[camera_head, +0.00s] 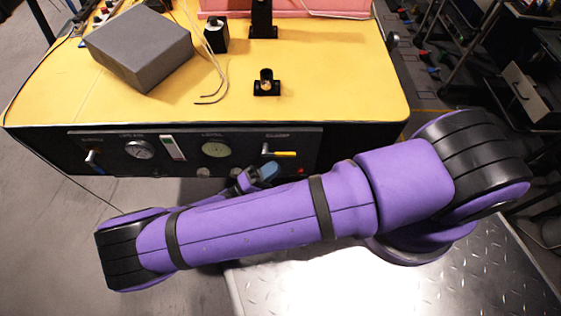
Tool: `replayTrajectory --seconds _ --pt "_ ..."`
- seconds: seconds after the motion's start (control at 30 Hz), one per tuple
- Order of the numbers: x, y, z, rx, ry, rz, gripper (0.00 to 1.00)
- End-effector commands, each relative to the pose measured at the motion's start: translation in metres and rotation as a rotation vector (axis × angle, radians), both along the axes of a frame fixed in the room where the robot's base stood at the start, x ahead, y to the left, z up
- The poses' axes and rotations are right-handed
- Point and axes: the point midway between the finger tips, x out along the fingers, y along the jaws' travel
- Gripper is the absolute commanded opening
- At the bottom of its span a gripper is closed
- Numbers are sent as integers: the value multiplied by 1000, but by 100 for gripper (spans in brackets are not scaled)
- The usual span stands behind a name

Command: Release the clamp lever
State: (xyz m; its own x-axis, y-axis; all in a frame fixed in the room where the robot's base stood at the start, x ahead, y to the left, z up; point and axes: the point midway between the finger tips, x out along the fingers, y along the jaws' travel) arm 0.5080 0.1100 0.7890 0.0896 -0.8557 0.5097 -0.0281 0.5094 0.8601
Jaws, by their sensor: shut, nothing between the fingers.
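The clamp lever (284,154) has a yellow handle and sits at the right end of the dark front panel (237,134). The handle points to the right and lies about level. A small label above it is too blurred to read surely. My gripper (268,170) is just below and left of the yellow handle, in front of the panel. It is shut and empty. My purple arm hides its rear part. I cannot tell whether the gripper touches the lever or panel; a small gap shows in the picture.
The panel also carries a round gauge (139,149), a greenish dial (215,149), a narrow white indicator (172,147) and a left lever (92,156). A grey foam block (139,46) and a small black fixture (266,87) stand on the yellow top (330,90).

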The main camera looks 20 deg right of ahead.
Motion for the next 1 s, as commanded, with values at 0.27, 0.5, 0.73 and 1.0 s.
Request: replayTrajectory --seconds 0.27,0.5,0.73,1.0 --pt "-5 42 -26 1 0 0 0" --pt "-6 59 -36 0 0 0 0" --pt "-7 61 -36 0 -1 -1 0" --pt "-7 61 -36 0 -1 -1 0"
